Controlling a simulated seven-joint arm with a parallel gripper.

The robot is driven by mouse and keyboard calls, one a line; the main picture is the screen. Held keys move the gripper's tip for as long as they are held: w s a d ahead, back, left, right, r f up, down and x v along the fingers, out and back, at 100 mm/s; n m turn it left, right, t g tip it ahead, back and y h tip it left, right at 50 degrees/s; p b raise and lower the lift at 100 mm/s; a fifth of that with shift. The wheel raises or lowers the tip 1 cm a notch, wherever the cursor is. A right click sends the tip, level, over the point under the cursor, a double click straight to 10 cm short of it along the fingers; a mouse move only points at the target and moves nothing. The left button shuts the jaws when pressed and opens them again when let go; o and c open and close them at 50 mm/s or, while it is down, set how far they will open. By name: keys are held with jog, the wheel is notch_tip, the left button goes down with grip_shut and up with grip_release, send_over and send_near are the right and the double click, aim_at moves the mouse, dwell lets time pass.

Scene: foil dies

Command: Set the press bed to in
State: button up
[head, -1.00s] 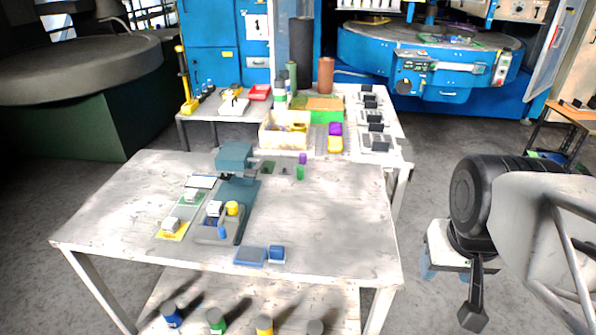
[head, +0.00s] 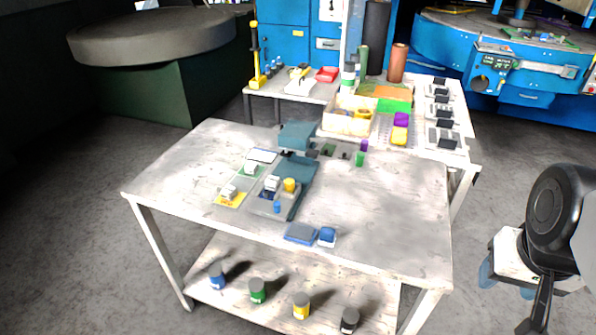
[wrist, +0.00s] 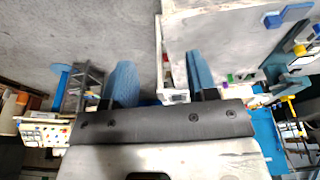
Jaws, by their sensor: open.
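The teal press (head: 297,136) stands on the grey table, its long teal base (head: 297,183) reaching toward the front. I cannot tell how far in the bed sits. The press also shows sideways in the wrist view (wrist: 277,68). My gripper (wrist: 160,82) is open and empty, its two blue fingers wide apart. It is well away from the press, over the floor beside the table.
Colored pads with small white blocks (head: 228,193) lie left of the bed. A blue pad (head: 301,233) and blue block (head: 327,236) are near the front edge. Several jars stand on the lower shelf. A crowded bench (head: 460,156) stands behind. The table's right side is clear.

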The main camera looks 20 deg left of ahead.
jog(key=shift+c, duration=0.5)
jog(key=shift+w+a, duration=0.1)
jog(key=w+a+n, duration=0.1)
jog(key=w+a, duration=0.7)
jog(key=w, duration=0.3)
jog(key=n+g, duration=0.3)
send_over(277, 203)
jog(key=f, duration=1.5)
jog(key=shift+d, duration=0.2)
jog(key=shift+a, duration=0.25)
